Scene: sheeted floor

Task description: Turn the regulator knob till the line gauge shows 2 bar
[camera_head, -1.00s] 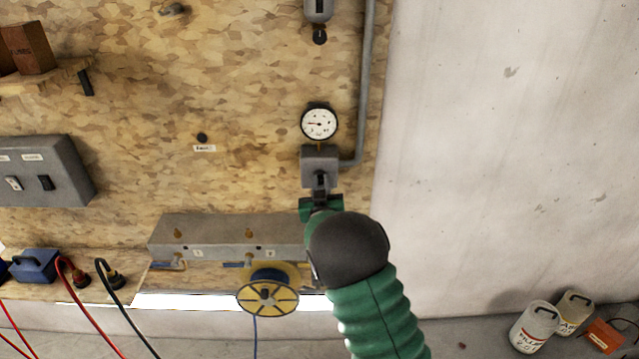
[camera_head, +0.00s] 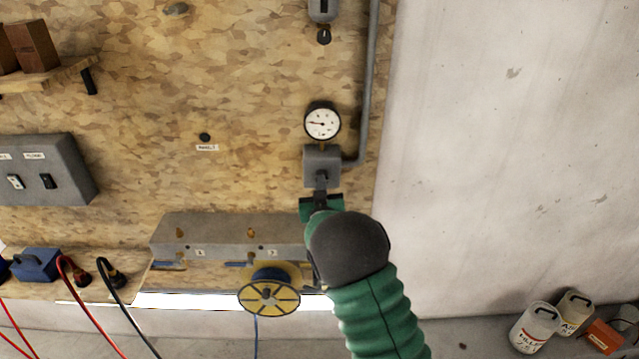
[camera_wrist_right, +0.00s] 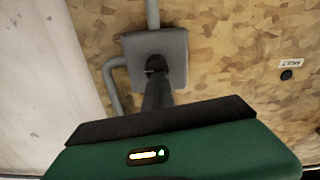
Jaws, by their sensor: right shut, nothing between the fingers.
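The round white line gauge (camera_head: 322,123) with a black rim is on the wood-chip board. Its needle points to the left; the numbers are too small to read. Below it is the grey regulator block (camera_head: 314,162), also in the right wrist view (camera_wrist_right: 136,46). The knob is on its front, mostly hidden by my fingers. My right gripper (camera_head: 321,180) is shut and empty, its dark fingertips right at the knob. In the right wrist view the fingers (camera_wrist_right: 155,80) reach the block's front; I cannot tell whether they touch the knob. My left gripper is out of view.
A grey pipe (camera_head: 368,85) runs up from the block's right side. Below left are a grey manifold (camera_head: 215,230) and a yellow reel (camera_head: 268,298). A grey switch box (camera_head: 45,170) is at the left. The pale wall at the right is bare.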

